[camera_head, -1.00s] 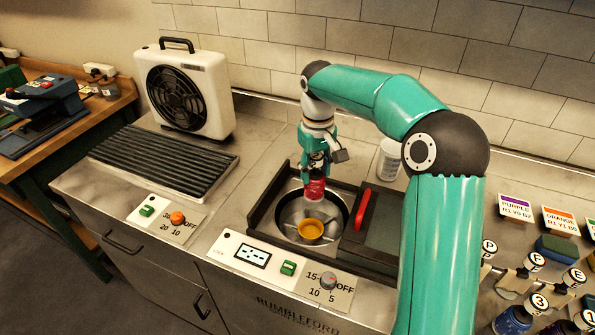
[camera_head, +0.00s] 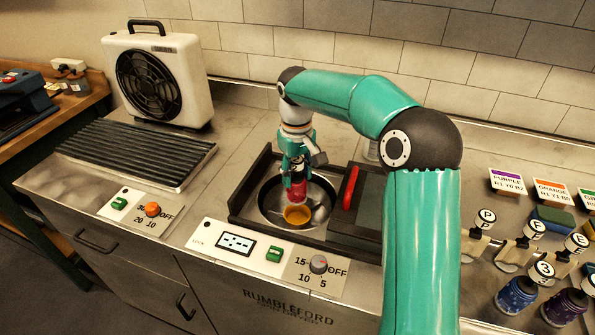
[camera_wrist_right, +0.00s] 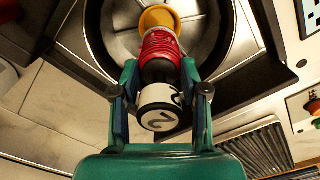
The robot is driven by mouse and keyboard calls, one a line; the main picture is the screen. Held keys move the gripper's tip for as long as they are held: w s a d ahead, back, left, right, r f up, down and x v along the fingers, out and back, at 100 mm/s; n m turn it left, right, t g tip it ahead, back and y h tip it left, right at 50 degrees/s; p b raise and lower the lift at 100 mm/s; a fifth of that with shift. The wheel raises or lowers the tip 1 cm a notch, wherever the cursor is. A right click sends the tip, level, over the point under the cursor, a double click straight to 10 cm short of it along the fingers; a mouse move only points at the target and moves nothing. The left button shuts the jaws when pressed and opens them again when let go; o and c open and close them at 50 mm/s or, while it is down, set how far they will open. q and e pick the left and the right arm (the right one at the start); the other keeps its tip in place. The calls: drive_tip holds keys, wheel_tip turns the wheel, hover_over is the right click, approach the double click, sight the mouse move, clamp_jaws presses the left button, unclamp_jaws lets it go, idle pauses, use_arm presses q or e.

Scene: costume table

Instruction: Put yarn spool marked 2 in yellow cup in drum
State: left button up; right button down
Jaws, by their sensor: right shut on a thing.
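A yarn spool with red yarn (camera_head: 298,188) hangs upright in my right gripper (camera_head: 297,172), over the open drum (camera_head: 268,208). In the right wrist view the spool's red yarn (camera_wrist_right: 158,48) and its white end cap marked 2 (camera_wrist_right: 162,112) show between the shut fingers of the gripper (camera_wrist_right: 160,82). The yellow cup (camera_head: 297,216) sits in the drum, right under the spool; it also shows in the right wrist view (camera_wrist_right: 157,17), partly hidden by the yarn. Whether spool and cup touch, I cannot tell. My left gripper is out of view.
A red handle (camera_head: 351,187) and dark lid (camera_head: 372,208) lie right of the drum. A control panel (camera_head: 270,257) is in front. A fan (camera_head: 158,78) and ribbed black rack (camera_head: 140,155) stand left. Other marked spools (camera_head: 515,294) are at the far right.

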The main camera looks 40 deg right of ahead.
sight(298, 197)
drive_tip(key=shift+f+b, duration=2.15)
drive_tip(key=shift+f, duration=1.55)
drive_tip(key=shift+s, duration=0.15)
drive_tip(key=shift+f, duration=0.45)
drive_tip(key=shift+c, duration=0.5)
unclamp_jaws()
drive_tip(key=shift+r, duration=0.15)
drive_tip(key=shift+r+p, duration=2.95)
drive_tip(key=shift+r, duration=0.45)
